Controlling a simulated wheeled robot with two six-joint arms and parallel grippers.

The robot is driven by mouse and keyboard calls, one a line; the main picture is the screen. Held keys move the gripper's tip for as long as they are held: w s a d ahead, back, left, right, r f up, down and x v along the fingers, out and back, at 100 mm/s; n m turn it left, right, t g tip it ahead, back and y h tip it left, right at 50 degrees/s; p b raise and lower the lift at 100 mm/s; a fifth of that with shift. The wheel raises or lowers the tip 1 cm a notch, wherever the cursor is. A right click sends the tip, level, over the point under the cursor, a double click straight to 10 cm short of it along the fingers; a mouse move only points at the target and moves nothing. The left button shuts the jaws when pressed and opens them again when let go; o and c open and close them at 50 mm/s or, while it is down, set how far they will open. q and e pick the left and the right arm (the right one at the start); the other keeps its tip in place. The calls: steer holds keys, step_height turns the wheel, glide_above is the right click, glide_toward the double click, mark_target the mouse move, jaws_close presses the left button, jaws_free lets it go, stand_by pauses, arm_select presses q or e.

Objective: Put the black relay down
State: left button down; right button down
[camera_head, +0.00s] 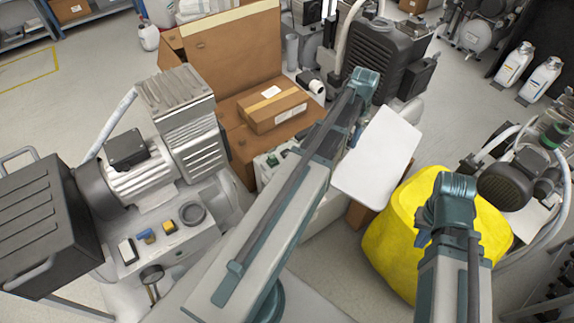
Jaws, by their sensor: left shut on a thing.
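My left arm reaches up across the middle of the view. Its gripper (356,134) is mostly hidden behind the arm's own links, beside a white panel. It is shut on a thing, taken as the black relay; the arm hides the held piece. My right gripper is hidden behind its arm, in front of the yellow container; its jaws cannot be made out.
A silver compressor (145,185) with a black tank stands at the left. An open cardboard box (235,48) and a small closed carton (272,109) are behind my left arm. A white panel (378,155) and a yellow container (392,235) are right of it. More compressors stand farther right.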

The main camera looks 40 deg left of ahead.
arm_select(q)
steer(key=w+a+f+n+b, duration=0.2)
steer(key=a+f+n+b, duration=0.8)
steer(key=a, duration=0.5)
steer(key=w+a+f+n+b, duration=0.3)
steer(key=a+f+n+b, duration=0.7)
steer(key=a, duration=0.5)
steer(key=shift+m, duration=0.9)
step_height(320, 180, down, 11)
steer(key=b, duration=0.9)
steer(key=shift+s+d+f, duration=0.15)
steer(key=shift+f, duration=0.05)
steer(key=shift+f, duration=0.2)
steer(key=c, duration=1)
jaws_free()
steer(key=o, duration=0.5)
